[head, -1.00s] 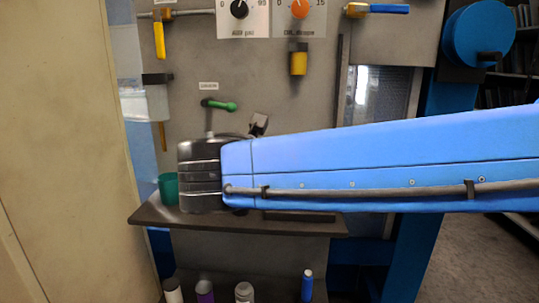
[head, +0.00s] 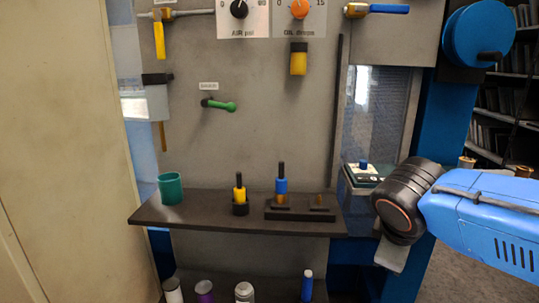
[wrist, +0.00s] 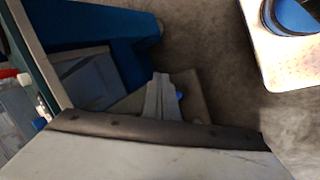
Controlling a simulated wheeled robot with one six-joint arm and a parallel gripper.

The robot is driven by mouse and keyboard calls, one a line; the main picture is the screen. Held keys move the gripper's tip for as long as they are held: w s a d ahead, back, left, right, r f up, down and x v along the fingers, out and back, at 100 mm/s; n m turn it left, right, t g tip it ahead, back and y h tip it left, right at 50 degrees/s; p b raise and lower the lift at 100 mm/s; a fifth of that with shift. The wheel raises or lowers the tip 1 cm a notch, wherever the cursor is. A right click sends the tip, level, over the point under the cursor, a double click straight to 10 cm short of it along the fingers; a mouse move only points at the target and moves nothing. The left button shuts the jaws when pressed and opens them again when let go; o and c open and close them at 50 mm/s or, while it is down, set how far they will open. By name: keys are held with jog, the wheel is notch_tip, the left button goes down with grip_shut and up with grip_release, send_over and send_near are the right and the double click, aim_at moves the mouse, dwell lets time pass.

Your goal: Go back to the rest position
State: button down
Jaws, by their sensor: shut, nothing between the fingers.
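My gripper (wrist: 161,77) shows in the wrist view as two pale fingers shut together, with nothing held between them. It hangs over a dark floor beside a blue frame. A yellow die (head: 240,193) with a black handle stands upright in a dark holder on the shelf. A blue die (head: 281,186) with a black handle stands on the left part of a dark base. The arm is clear of both.
The dark shelf (head: 160,213) bears a green cup (head: 171,188) at its left end. A green lever (head: 221,105) sticks out of the grey panel. Several bottles stand below the shelf. A scale (head: 364,174) sits behind my wrist. A blue reel (head: 478,34) is above.

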jog(key=s+d+f+m+y, duration=0.2)
jog(key=s+f+m+y, duration=0.1)
jog(key=s+f+m, duration=0.3)
jog(key=shift+s+d+f+m, duration=0.35)
jog(key=shift+s+m, duration=0.95)
jog(key=shift+m, duration=1)
jog(key=shift+r, duration=0.1)
dwell(0.6)
